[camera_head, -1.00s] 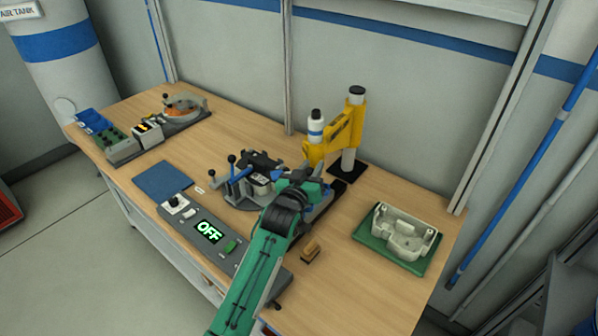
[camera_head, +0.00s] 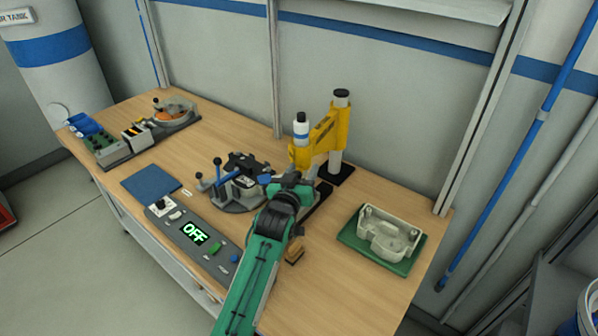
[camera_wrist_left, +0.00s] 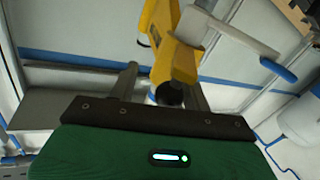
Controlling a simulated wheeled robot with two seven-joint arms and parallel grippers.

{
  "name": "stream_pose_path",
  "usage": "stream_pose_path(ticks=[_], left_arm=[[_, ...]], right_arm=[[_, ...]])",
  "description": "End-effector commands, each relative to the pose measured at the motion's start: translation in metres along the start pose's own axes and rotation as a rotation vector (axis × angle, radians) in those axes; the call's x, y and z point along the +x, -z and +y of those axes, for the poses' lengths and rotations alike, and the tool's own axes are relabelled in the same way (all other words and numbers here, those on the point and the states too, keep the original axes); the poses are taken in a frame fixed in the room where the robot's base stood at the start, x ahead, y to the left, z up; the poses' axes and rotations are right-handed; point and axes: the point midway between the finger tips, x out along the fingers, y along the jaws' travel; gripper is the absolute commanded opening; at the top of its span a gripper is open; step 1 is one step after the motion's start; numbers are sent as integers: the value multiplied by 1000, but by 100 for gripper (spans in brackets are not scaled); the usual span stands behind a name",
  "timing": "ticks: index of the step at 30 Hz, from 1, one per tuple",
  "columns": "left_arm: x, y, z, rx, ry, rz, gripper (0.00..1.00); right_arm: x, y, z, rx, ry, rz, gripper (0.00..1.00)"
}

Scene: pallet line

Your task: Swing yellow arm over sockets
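In the left wrist view the yellow arm (camera_wrist_left: 172,50) is ahead, with a dark round end between the fingers. My left gripper (camera_head: 298,180) is just in front of and below the arm's free end. Its fingers (camera_wrist_left: 162,90) are apart, with gaps beside that dark end. A dark clamp fixture (camera_head: 240,185) with blue-knobbed levers lies left of my gripper. No sockets can be made out. My right gripper is out of view.
A pale housing (camera_head: 388,235) sits on a green mat (camera_head: 350,238) at right. The front right of the bench is clear.

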Motion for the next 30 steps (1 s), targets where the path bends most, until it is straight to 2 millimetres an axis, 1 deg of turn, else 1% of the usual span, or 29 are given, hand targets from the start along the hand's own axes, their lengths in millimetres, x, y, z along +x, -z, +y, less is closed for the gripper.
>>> stream_pose_path(ticks=[8, 11, 13, 17, 20, 27, 30], left_arm=[[-1, 0, -2, 2, 3, 0, 48], [-7, -2, -3, 2, 4, 0, 48], [-15, -3, -3, 2, 4, 0, 48], [-36, -4, -2, 1, 3, 0, 48], [-55, -4, -2, 0, 3, 0, 48], [-101, -4, 0, 2, 1, 0, 48], [-117, -3, 1, 2, 1, 0, 48]], right_arm=[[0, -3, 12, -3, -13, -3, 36], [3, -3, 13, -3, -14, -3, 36], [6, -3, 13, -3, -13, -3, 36], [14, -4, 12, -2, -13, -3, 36], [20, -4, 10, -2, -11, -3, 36], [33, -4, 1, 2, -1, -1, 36], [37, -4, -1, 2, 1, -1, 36]])
